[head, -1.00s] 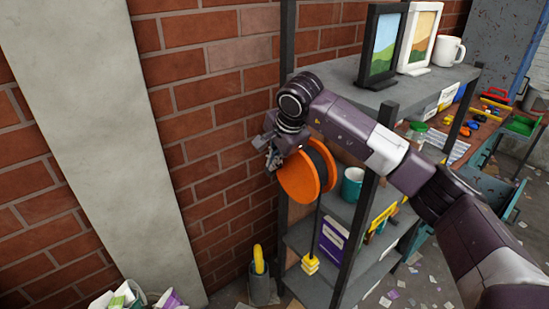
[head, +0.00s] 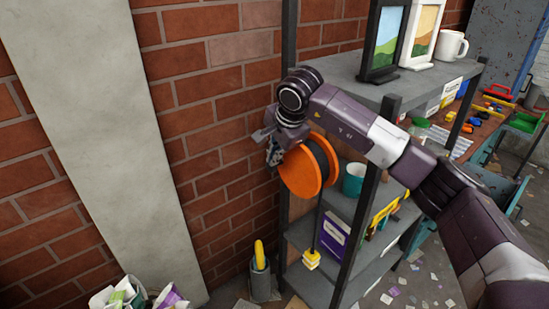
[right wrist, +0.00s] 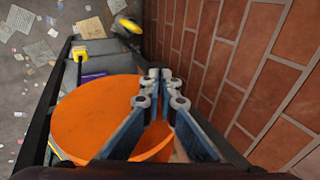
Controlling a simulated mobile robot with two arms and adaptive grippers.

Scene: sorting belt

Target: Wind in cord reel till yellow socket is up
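The cord reel (head: 299,174) has an orange face and a dark middle, and sits at the left post of the grey shelf. It also fills the lower left of the right wrist view (right wrist: 90,115). A dark cord hangs down from it to the yellow socket (head: 311,260), which hangs low, level with the bottom shelf. The socket also shows in the right wrist view (right wrist: 82,54). My right gripper (head: 273,152) is at the reel's left side. In the wrist view its fingertips (right wrist: 160,73) are nearly together over the reel's edge. No handle is clearly visible between them. My left gripper is out of view.
The shelf (head: 345,92) holds picture frames, a white mug (head: 452,46), a teal mug (head: 354,180) and a purple box (head: 332,236). A brick wall (head: 215,140) is close on the left. A grey bin (head: 260,284) with a yellow object stands below.

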